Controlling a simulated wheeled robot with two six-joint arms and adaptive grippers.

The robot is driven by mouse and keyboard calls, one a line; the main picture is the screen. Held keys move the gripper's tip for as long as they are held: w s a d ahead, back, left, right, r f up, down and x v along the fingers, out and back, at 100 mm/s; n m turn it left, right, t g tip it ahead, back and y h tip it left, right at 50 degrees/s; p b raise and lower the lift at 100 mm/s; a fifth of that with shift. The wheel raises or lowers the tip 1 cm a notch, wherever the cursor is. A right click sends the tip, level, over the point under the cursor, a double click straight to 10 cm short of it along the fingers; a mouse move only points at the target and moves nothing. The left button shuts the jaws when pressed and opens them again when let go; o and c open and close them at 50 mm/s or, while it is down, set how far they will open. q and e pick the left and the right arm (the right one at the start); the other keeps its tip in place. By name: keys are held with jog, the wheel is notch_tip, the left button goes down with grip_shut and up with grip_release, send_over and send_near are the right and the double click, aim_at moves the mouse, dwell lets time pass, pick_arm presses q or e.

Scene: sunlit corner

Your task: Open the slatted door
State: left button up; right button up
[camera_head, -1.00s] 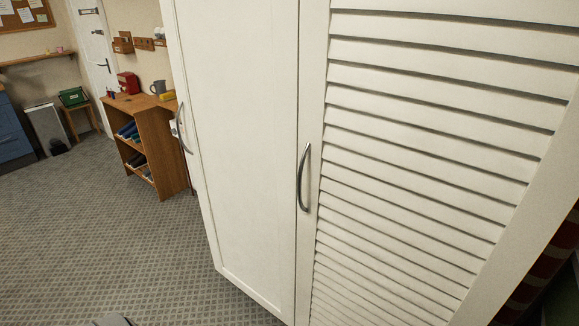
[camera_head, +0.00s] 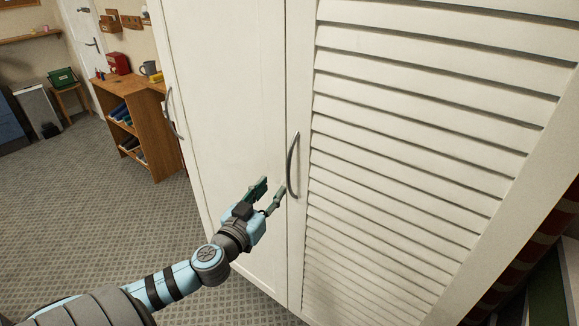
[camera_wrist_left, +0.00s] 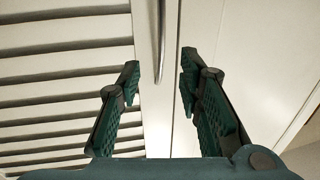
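The slatted door (camera_head: 410,150) is white and stands shut at the right of the head view. It also fills the left of the left wrist view (camera_wrist_left: 60,85). Its curved metal handle (camera_head: 293,165) runs upright along the door's left edge. My left gripper (camera_head: 275,190) is open, just left of the handle's lower part in the head view. In the left wrist view the handle (camera_wrist_left: 161,40) shows ahead, between the lines of the two spread fingers (camera_wrist_left: 160,85), with nothing held. My right gripper is not in view.
A plain white door (camera_head: 225,110) with its own handle (camera_head: 170,112) adjoins on the left. A wooden shelf unit (camera_head: 150,140) stands beyond it. The carpeted floor (camera_head: 90,215) at left is clear. Red brickwork (camera_head: 535,250) borders the right.

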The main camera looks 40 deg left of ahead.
aim_at(288, 169)
pick_arm(q)
jog(key=p+x, duration=0.2)
jog(key=x, duration=0.8)
jog(key=shift+w+a+p, duration=0.1)
jog(key=shift+w+p, duration=0.2)
jog(key=shift+p, duration=0.1)
jog(key=shift+w, duration=0.4)
jog(key=shift+a+f, duration=0.1)
jog(key=shift+s, duration=0.1)
grip_shut()
